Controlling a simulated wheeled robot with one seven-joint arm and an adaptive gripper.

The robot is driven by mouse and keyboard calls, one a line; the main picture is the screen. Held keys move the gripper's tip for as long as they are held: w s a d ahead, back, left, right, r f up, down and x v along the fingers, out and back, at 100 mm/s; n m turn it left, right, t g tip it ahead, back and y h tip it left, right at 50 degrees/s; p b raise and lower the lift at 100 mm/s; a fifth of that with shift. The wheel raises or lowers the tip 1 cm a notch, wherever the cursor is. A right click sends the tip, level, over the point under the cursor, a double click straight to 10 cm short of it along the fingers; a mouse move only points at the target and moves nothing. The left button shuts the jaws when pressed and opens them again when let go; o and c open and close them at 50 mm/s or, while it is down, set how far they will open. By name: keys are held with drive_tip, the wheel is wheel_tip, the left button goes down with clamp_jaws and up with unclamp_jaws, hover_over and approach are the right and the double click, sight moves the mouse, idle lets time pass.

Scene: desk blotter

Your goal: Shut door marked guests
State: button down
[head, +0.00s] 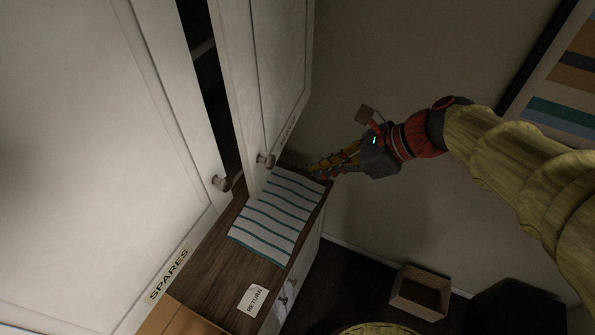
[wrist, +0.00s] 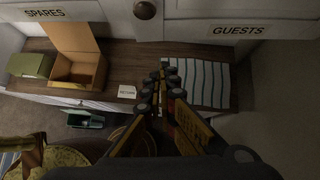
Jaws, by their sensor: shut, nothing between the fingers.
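The door marked guests (head: 280,70) is a white panel with a round knob (head: 265,160). In the head view it stands ajar, with a dark gap between it and the door marked spares (head: 90,130). Its GUESTS label shows in the wrist view (wrist: 238,30). My gripper (head: 318,170) is shut and empty, to the right of the door's lower part and close to the counter's far end. In the wrist view my fingertips (wrist: 168,72) are over the counter, below and left of the GUESTS label. They appear apart from the door.
A striped cloth (head: 275,215) and a RETURN card (head: 253,299) lie on the wooden counter (head: 225,270). An open cardboard box (wrist: 78,70) and a green box (wrist: 30,65) stand at its left in the wrist view. Another box (head: 420,291) is on the floor.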

sight(259, 169)
drive_tip(key=w+a+r+p+x, duration=0.1)
drive_tip(key=x, duration=1.1)
drive_tip(key=shift+a+r, duration=0.3)
drive_tip(key=shift+a, duration=0.1)
drive_tip(key=a, duration=0.2)
drive_tip(key=w+a+p, duration=0.1)
drive_tip(key=a, duration=0.2)
drive_tip(key=shift+w+a, duration=0.15)
drive_tip(key=shift+a, duration=0.15)
drive_tip(key=shift+d+r, duration=0.1)
